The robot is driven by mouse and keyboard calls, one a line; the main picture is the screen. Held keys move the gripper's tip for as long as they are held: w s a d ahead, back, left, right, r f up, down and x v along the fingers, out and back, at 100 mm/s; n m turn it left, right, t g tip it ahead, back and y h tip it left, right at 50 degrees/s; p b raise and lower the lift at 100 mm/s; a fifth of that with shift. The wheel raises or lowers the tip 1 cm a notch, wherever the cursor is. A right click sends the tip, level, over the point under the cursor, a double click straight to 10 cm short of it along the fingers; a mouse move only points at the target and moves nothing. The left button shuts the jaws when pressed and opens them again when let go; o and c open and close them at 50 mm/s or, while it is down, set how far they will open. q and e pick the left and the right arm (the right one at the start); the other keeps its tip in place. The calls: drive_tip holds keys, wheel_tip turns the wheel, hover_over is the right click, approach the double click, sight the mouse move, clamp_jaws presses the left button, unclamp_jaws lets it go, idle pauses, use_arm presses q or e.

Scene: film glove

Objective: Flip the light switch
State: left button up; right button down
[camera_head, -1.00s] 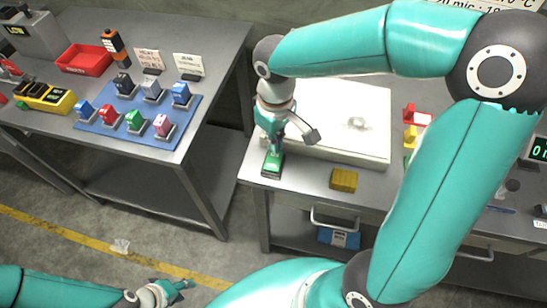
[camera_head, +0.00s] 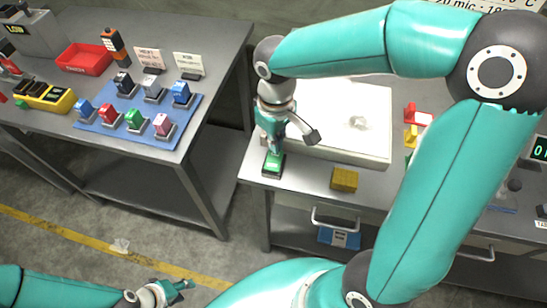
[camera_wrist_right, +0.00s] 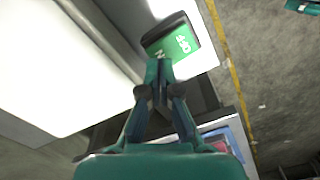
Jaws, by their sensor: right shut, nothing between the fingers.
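The light switch appears to be a small green block with a dark part (camera_head: 273,168), at the front left corner of the right bench, beside the white light panel (camera_head: 360,115). In the right wrist view its green face (camera_wrist_right: 180,45) carries white lettering that is partly hidden. My right gripper (camera_head: 275,150) points down at the switch, shut and empty. Its fingertips (camera_wrist_right: 158,65) overlap the near edge of the green face; I cannot tell whether they touch it. My left gripper (camera_head: 176,288) is low in the head view, far from the switch, and its jaw state is unclear.
A yellow block (camera_head: 344,179) lies on the bench right of the switch. Red and yellow pieces (camera_head: 411,125) stand right of the panel. The left table has a blue mat (camera_head: 150,131) with several coloured blocks and a red tray (camera_head: 83,59). A floor gap separates the benches.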

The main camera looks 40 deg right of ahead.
drive_tip(key=shift+f+b, duration=0.85)
drive_tip(key=shift+f, duration=0.2)
drive_tip(key=shift+r, duration=0.1)
idle(0.3)
drive_tip(key=shift+r+p, duration=2.85)
drive_tip(key=shift+r, duration=0.6)
